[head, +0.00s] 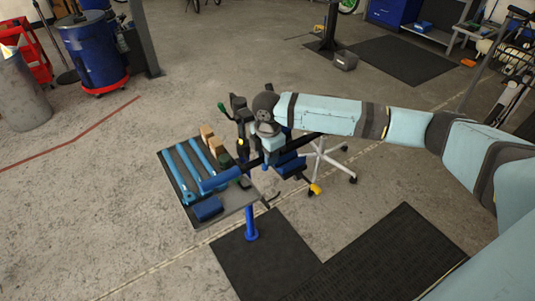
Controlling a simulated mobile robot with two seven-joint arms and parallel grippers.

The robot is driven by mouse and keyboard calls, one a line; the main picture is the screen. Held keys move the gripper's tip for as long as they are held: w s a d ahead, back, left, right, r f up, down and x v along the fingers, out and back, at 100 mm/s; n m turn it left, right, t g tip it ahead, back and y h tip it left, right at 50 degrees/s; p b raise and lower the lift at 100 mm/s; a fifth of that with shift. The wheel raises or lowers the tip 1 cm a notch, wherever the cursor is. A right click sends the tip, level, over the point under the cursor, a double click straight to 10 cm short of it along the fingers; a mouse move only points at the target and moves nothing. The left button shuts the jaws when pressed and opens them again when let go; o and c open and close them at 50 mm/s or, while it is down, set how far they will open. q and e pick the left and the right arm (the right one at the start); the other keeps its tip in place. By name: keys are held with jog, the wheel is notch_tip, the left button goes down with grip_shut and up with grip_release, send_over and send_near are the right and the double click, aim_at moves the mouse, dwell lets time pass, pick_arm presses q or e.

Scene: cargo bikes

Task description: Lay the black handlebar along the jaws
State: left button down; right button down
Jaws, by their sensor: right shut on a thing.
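My right gripper (266,158) reaches in from the right and points down above the right edge of a small work tray. It is shut on a dark bar that looks like the black handlebar (303,141). The bar slants from lower left to upper right across the gripper; part of it is hidden behind the gripper. A dark clamp with a green-ended handle, which seems to hold the jaws (240,112), stands just left of and behind my wrist. I cannot tell whether the bar touches the jaws. My left gripper is not in view.
The grey tray (227,217) on a blue post holds blue tools (180,175), wooden blocks (214,141) and a dark blue box (208,209). A wheeled stool (325,160) stands behind right. Black mats (390,255) lie in front. A blue barrel (92,50) stands at back left.

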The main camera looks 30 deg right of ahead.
jog(key=shift+f+b, duration=1.4)
jog(key=shift+f, duration=0.05)
jog(key=shift+p, duration=0.35)
jog(key=shift+f, duration=0.55)
jog(key=c, duration=0.8)
grip_release()
jog(key=shift+o, duration=0.2)
